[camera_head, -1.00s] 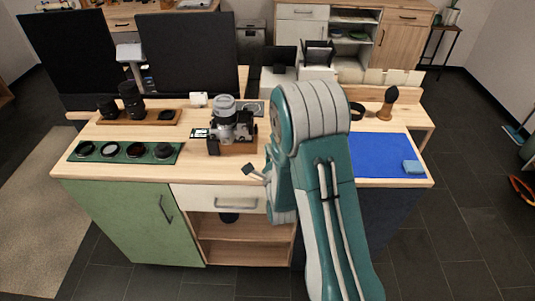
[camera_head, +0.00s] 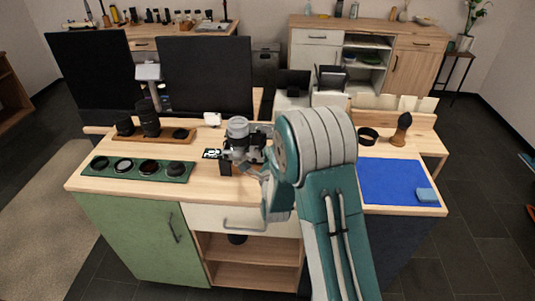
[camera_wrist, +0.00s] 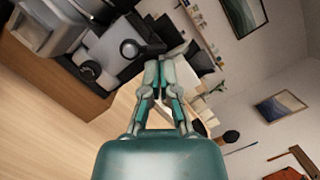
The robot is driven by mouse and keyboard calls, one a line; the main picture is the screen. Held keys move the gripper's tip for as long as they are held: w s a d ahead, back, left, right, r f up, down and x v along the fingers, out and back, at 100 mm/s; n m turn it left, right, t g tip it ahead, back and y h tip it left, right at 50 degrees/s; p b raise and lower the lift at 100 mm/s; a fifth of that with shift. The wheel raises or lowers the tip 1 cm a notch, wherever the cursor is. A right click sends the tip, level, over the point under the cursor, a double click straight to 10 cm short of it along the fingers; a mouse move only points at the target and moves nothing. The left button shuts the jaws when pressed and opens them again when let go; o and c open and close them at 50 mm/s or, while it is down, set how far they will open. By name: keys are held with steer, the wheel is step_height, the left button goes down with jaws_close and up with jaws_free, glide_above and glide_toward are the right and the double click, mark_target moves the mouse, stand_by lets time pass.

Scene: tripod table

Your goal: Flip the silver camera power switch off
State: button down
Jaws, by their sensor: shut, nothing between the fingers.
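The silver and black camera (camera_head: 238,137) stands near the middle of the wooden tabletop, its lens pointing up. In the wrist view the silver camera body (camera_wrist: 108,52) fills the upper left, with a round black knob and a smaller dial. I cannot tell which part is the power switch. My gripper (camera_wrist: 160,68) is shut and empty, its fingertips close to the camera's edge; I cannot tell whether they touch. In the head view my gripper (camera_head: 250,170) is at the camera's near right side, partly hidden by my arm.
A wooden block (camera_wrist: 48,82) lies under the camera. A green tray (camera_head: 112,172) with several round filters and a wooden lens stand (camera_head: 178,134) are to the left. A blue mat (camera_head: 385,180) lies to the right. Dark monitors (camera_head: 205,75) stand behind.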

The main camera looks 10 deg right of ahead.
steer(key=shift+a+r+n+g, duration=0.15)
steer(key=shift+r+n, duration=0.1)
steer(key=shift+n, duration=0.7)
steer(key=shift+a+r+n+g, duration=0.1)
steer(key=shift+r+n+g, duration=0.1)
steer(key=shift+n, duration=0.75)
steer(key=shift+w+r+n+y, duration=0.1)
steer(key=shift+n+y, duration=0.3)
steer(key=shift+n, duration=0.1)
steer(key=shift+a+r+n+g, duration=0.2)
steer(key=shift+a+n+g, duration=0.05)
steer(key=shift+n, duration=0.65)
steer(key=shift+w+a+r, duration=0.1)
